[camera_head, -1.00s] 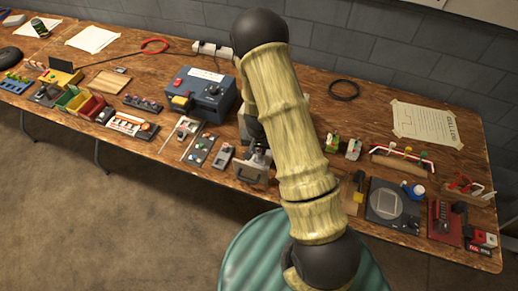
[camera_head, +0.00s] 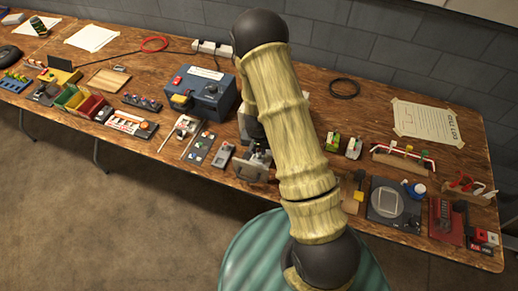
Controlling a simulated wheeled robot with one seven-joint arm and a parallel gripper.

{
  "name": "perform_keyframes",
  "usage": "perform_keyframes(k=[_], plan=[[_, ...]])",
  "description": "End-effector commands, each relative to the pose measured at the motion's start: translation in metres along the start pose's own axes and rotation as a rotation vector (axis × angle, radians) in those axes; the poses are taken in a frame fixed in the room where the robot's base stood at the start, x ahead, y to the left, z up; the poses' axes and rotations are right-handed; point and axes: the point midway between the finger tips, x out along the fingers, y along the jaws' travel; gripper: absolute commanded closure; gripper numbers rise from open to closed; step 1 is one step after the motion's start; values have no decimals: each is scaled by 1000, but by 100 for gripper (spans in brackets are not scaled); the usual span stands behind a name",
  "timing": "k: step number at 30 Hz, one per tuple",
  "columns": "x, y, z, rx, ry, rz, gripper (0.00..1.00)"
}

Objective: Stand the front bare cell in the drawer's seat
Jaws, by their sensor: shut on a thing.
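The grey metal drawer (camera_head: 252,174) sticks out at the front edge of the bench, just left of my arm. My gripper (camera_head: 260,157) is low over the drawer area and mostly hidden behind my own arm; only a small grey and dark part shows. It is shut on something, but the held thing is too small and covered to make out. I cannot pick out the front bare cell or the drawer's seat with certainty. I cannot tell whether anything touches the seat.
A blue box with a dial (camera_head: 205,95) stands left of the drawer. A scale-like dark plate (camera_head: 385,203) and a red device (camera_head: 445,220) lie farther right. A taped paper sheet (camera_head: 427,122) lies behind.

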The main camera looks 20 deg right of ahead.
Motion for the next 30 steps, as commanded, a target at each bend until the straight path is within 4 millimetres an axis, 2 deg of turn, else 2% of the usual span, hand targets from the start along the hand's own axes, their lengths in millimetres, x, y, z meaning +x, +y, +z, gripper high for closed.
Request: perform_keyframes(k=[26, 27, 30], plan=[[6, 0, 1, 0, 0, 0, 100], [6, 0, 1, 0, 0, 0, 78], [6, 0, 1, 0, 0, 0, 59]])
